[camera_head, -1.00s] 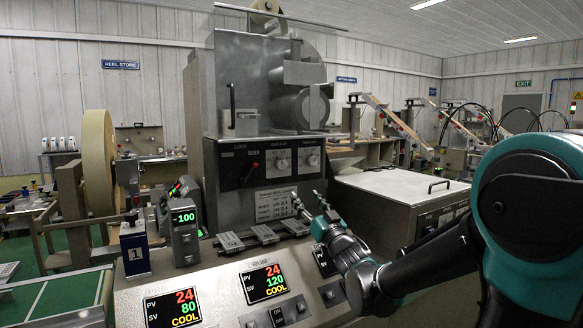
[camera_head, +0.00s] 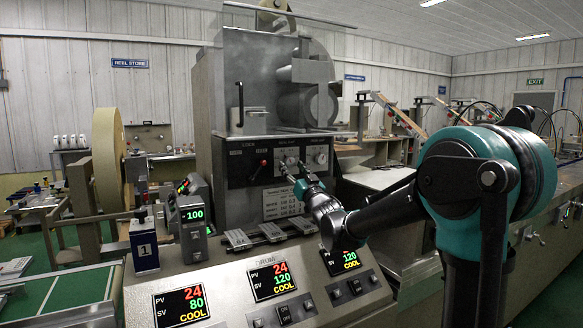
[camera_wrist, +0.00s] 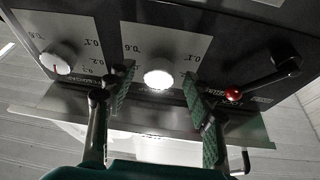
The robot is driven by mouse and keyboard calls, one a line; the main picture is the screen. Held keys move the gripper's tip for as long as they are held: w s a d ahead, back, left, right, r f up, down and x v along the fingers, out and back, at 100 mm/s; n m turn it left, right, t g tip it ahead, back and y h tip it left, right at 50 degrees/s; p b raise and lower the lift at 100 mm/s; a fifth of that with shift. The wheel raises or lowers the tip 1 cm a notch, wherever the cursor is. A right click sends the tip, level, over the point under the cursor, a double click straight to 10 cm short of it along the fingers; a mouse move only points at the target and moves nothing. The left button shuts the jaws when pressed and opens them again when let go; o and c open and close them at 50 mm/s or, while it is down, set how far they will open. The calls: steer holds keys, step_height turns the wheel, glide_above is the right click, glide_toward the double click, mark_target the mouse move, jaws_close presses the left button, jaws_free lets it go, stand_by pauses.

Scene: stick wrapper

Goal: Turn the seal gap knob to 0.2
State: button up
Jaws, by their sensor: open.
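Two pale round knobs sit on white scale plates on the dark panel of the machine. The left knob (camera_head: 291,161) is partly behind my gripper (camera_head: 293,171) in the head view; the right knob (camera_head: 320,157) is clear. The wrist view is upside down to the head view. There the nearer knob (camera_wrist: 158,78) lies between my two open, green-padded fingers, brightly lit, its pointer washed out. The other knob (camera_wrist: 58,64) is at the left with a small red mark. I cannot read which label is the seal gap. No grip on the knob shows.
A red-tipped lever (camera_head: 263,164) is just left of the knobs; its red ball (camera_wrist: 233,95) is close to one finger in the wrist view. A printed card (camera_head: 283,203) and metal trays (camera_head: 238,239) are below. The control console (camera_head: 235,285) stands in front.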

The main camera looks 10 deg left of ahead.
steer(key=shift+w+a+r, duration=0.25)
steer(key=shift+w+a, duration=0.05)
steer(key=shift+w, duration=0.2)
steer(key=c, duration=1.2)
steer(key=shift+o, duration=0.2)
steer(key=shift+n, duration=0.4)
steer(key=n+y, duration=0.1)
steer(key=n, duration=0.1)
steer(key=n+g+y, duration=0.1)
steer(key=n, duration=0.1)
steer(key=n+g, duration=0.1)
steer(key=n, duration=0.1)
steer(key=shift+w+d+y, duration=0.1)
steer(key=shift+d+y, duration=0.15)
steer(key=shift+y, duration=0.15)
steer(key=shift+n+g+y, duration=0.4)
steer(key=shift+n+g, duration=0.3)
steer(key=shift+n, duration=0.75)
steer(key=shift+n+g+y, duration=0.4)
steer(key=shift+n+g, duration=0.3)
steer(key=shift+n, duration=0.75)
